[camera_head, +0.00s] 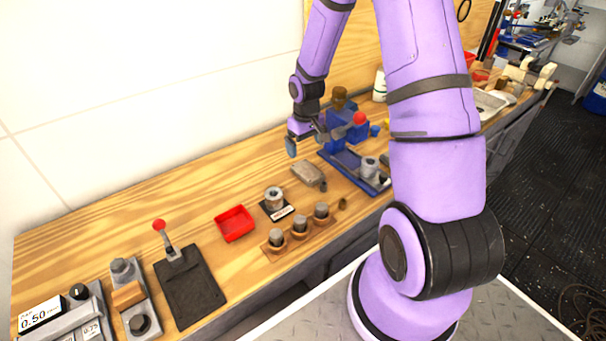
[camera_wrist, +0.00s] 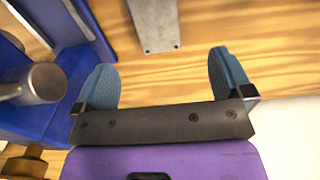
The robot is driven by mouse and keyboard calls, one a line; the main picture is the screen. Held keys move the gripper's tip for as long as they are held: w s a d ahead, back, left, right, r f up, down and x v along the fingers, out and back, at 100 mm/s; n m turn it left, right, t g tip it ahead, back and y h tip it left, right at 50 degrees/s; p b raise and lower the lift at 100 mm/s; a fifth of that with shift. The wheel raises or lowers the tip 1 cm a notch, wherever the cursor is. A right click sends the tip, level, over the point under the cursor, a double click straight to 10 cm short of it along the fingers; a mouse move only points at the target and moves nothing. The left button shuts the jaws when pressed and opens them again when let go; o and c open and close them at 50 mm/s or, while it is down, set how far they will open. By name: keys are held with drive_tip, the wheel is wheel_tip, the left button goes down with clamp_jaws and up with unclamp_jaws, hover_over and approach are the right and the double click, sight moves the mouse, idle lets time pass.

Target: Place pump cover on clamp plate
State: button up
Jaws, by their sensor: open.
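A dark flat plate (camera_head: 190,289) with a red-knobbed lever at its back edge lies at the front left of the bench in the head view; it looks like the clamp plate. Nothing lies on it. A grey, flat, oblong piece (camera_head: 307,173) lies on the wood right of centre, perhaps the pump cover, though I cannot be sure. A grey metal plate with two small holes (camera_wrist: 155,22) shows at the top of the wrist view, probably the same piece. My gripper (camera_head: 306,141) is open and empty above the bench, behind that piece. Its blue fingers are spread in the wrist view (camera_wrist: 164,78).
A blue machine (camera_head: 345,128) with a red knob stands close right of my gripper; its blue side fills the left of the wrist view. A red tray (camera_head: 235,223), a ring on a labelled black base (camera_head: 274,199) and a wooden rack (camera_head: 299,238) stand between.

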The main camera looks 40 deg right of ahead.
sight(307, 170)
wheel_tip(307, 170, down, 4)
drive_tip(key=shift+r, duration=0.1)
drive_tip(key=shift+d+f, duration=0.15)
drive_tip(key=shift+f, duration=1.4)
drive_tip(key=shift+d+f, duration=0.1)
drive_tip(key=shift+f, duration=1.4)
drive_tip(key=c, duration=1.3)
drive_tip(key=shift+r, duration=0.1)
